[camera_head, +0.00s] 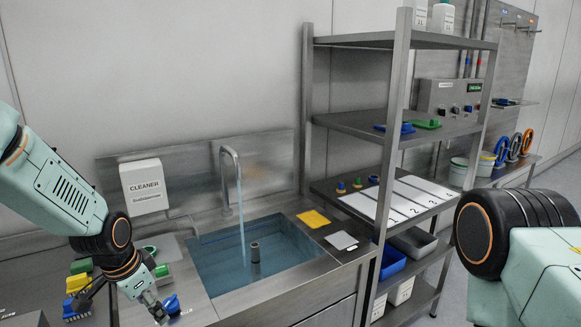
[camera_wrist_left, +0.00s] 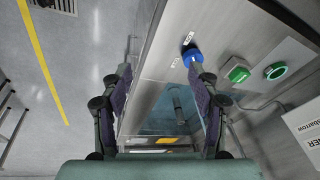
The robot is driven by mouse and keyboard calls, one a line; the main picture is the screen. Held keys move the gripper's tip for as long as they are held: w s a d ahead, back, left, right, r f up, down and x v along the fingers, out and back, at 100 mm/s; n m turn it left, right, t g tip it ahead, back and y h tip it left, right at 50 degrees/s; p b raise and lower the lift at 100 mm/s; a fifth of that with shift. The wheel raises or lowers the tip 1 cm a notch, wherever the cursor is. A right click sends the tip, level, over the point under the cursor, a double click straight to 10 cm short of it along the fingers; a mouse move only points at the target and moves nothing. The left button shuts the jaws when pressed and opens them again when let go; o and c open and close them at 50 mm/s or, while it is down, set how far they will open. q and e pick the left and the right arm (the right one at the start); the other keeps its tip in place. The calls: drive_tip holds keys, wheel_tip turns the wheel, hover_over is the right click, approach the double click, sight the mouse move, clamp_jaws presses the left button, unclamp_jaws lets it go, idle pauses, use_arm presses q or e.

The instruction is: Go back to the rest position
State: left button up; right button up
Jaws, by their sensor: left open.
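My left gripper (camera_head: 157,304) hangs over the front left of the sink counter. Its two fingers (camera_wrist_left: 163,95) are spread in the left wrist view, with nothing between them. A blue knob (camera_head: 171,304) is right beside the fingertips in the head view; in the left wrist view the blue knob (camera_wrist_left: 192,55) lies beyond the right finger. My right arm shows at the right edge of the head view, but its gripper is out of the frame.
Water runs from the faucet (camera_head: 229,162) into the filled sink (camera_head: 200,262), where a dark cylinder (camera_head: 255,258) stands. A cleaner box (camera_head: 145,187) is behind. Brushes (camera_head: 77,283) lie at left. A metal shelf (camera_head: 358,126) stands right of the sink.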

use_arm(q)
drive_tip(key=s+d+f+n+t+b, duration=0.15)
drive_tip(key=s+d+f+n, duration=0.3)
drive_tip(key=f, duration=0.45)
drive_tip(key=s+f+n+g+b, duration=0.1)
drive_tip(key=s+f+b, duration=0.2)
drive_tip(key=s+f, duration=0.4)
drive_tip(key=s+d+f+n+g+b, duration=0.1)
drive_tip(key=s+f+g+b, duration=0.1)
drive_tip(key=s+f, duration=0.5)
drive_tip(key=s+f+n+g+b, duration=0.1)
drive_tip(key=s+f+b, duration=0.4)
drive_tip(key=s, duration=1.2)
wheel_tip(320, 180, down, 2)
drive_tip(key=shift+d+f, duration=0.1)
drive_tip(key=shift+d, duration=0.3)
drive_tip(key=shift+s+n+g+y, duration=0.15)
drive_tip(key=shift+n+g+y, duration=0.1)
drive_tip(key=shift+y, duration=0.05)
idle(0.9)
